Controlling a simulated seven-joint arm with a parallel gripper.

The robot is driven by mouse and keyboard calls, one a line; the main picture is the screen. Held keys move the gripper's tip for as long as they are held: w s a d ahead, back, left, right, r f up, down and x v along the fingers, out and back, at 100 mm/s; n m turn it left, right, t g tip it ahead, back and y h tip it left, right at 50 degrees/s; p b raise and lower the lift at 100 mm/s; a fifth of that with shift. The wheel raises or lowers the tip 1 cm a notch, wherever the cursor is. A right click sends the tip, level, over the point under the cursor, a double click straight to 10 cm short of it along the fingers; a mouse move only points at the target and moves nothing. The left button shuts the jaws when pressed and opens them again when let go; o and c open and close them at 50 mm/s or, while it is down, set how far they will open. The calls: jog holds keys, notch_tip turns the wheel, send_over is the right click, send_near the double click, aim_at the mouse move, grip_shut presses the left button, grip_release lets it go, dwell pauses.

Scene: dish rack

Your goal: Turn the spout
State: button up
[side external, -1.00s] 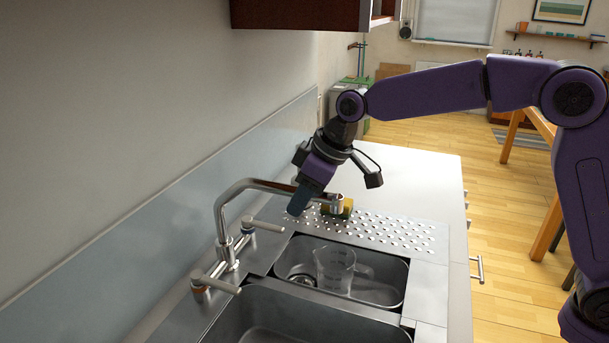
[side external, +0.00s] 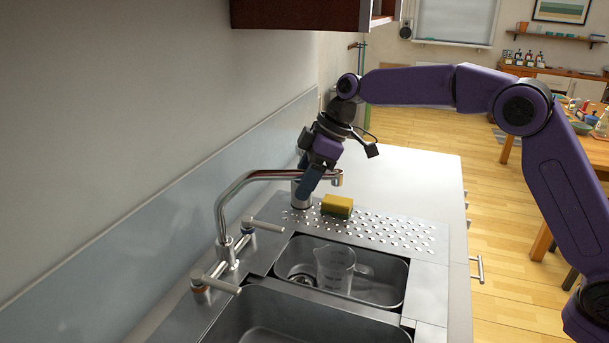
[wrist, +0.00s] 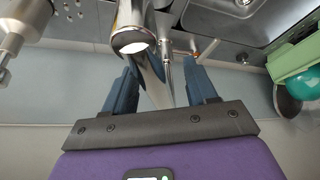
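The chrome spout (side external: 268,175) arches from the tap's base (side external: 232,252) toward the far side. Its end (side external: 337,178) is beyond the small sink, above the drainboard. My gripper (side external: 306,200) points down at the spout near its outer end. In the wrist view the spout's end (wrist: 135,40) is close to the camera, and its pipe runs back between my two fingers. The fingers (wrist: 162,78) are spread apart, with a gap visible between them. Whether either finger touches the pipe is hard to tell. The lever handles (side external: 262,224) stand beside the tap's base.
A clear measuring jug (side external: 335,270) stands in the small sink (side external: 385,278). A yellow-green sponge (side external: 337,205) lies on the perforated drainboard (side external: 400,234). The wall with its splashback (side external: 130,225) is close on the left. The white counter (side external: 415,180) beyond is clear.

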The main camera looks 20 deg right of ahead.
dwell(0.3)
jog(key=shift+v, duration=0.95)
jog(key=shift+v, duration=3)
jog(key=s+d+f+m+g+h, duration=0.1)
jog(key=s+d+f, duration=0.1)
jog(key=s, duration=0.8)
jog(key=s+d+f+h, duration=0.1)
jog(key=s+d+f, duration=0.15)
jog(key=s, duration=0.75)
jog(key=s+d+f+h, duration=0.1)
jog(key=s+d+f, duration=0.3)
jog(key=s+d, duration=0.3)
jog(key=s+d+f+h, duration=0.1)
jog(key=s+d+f, duration=0.4)
jog(key=s, duration=0.8)
jog(key=shift+s+d+m+h, duration=0.2)
jog(key=shift+d+m+h, duration=0.1)
jog(key=shift+d, duration=0.95)
